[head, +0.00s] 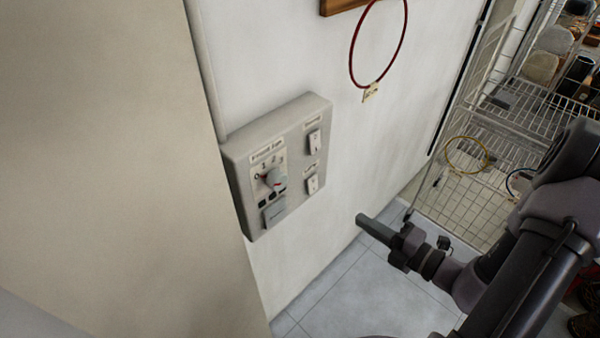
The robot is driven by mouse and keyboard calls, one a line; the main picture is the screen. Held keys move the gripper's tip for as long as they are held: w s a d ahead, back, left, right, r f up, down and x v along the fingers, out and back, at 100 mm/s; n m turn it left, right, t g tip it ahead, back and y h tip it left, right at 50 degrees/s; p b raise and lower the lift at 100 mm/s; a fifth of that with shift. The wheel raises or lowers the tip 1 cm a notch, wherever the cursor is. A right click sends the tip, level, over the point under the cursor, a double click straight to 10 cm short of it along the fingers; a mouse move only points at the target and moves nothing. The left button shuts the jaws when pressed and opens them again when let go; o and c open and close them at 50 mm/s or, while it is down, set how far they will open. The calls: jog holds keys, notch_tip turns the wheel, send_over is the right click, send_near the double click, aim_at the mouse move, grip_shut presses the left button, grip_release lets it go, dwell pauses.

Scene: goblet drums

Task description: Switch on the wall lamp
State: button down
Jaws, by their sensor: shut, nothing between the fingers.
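A grey switch panel (240,143) is mounted on the white wall, left of centre in the head view. It has two white rocker switches on its right side, an upper one (314,141) and a lower one (312,184), each under a small label too blurred to read surely. On its left is a rotary knob (276,180) with a numbered scale, and a grey button (274,213) below it. No wall lamp is in view. My gripper (362,219) is shut and empty, right of and below the panel, apart from the switches and pointing left.
A red ring (352,60) with a tag hangs on the wall from a wooden block (340,5). A white wire rack (480,190) stands at the right. A beige surface (110,150) fills the left side, close to the panel. Tiled floor (345,295) shows below.

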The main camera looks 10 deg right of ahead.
aim_at(314, 190)
jog(key=shift+s+d, duration=0.15)
jog(key=shift+d, duration=0.1)
jog(key=shift+f, duration=0.1)
jog(key=b+x, duration=0.4)
jog(key=x, duration=0.9)
jog(key=shift+a, duration=0.2)
jog(key=shift+w+a, duration=0.2)
jog(key=shift+w, duration=0.25)
